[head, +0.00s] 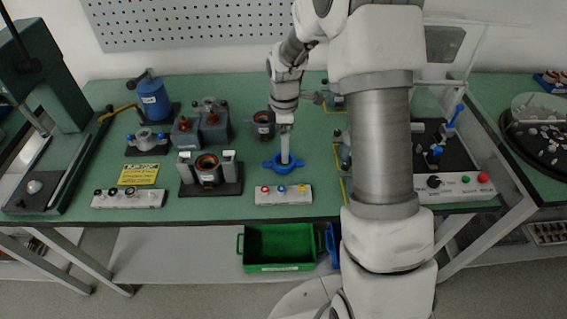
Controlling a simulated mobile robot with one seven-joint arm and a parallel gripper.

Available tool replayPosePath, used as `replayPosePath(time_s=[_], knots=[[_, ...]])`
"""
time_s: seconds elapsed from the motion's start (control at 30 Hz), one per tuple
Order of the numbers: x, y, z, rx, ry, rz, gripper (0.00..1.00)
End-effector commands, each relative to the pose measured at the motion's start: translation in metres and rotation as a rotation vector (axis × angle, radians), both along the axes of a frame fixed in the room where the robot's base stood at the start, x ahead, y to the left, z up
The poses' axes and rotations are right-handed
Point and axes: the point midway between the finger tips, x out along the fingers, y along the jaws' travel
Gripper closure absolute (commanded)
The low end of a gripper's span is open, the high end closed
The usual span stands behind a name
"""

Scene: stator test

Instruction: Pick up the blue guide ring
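The blue guide ring (271,164) lies on the green table near the middle, with small lugs on its rim. My gripper (285,152) points straight down from above, and its pale narrow end reaches into or just over the ring's centre. The fingers look like one narrow strip from this side, so their opening does not show. I cannot tell whether they touch the ring. The ring appears to be at table level.
A white box with coloured knobs (284,195) stands just in front of the ring. A dark fixture with a copper-wound stator (208,169) is to the left. A small dark cylinder (263,124) stands behind. My arm hides the table to the right.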

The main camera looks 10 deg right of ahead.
Motion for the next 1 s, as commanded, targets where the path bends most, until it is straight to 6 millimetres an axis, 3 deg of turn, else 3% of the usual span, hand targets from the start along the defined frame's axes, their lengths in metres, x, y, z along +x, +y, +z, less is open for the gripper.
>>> replayPosePath(time_s=[0.17,0.4,0.73,1.0], knots=[[-0.002,0.0,-0.013,0.0,0.002,0.0,0.0],[-0.004,-0.001,-0.048,0.001,0.003,0.0,0.0],[-0.004,-0.001,-0.055,0.0,0.0,0.0,0.0],[-0.004,-0.001,-0.055,0.0,0.0,0.0,0.47]])
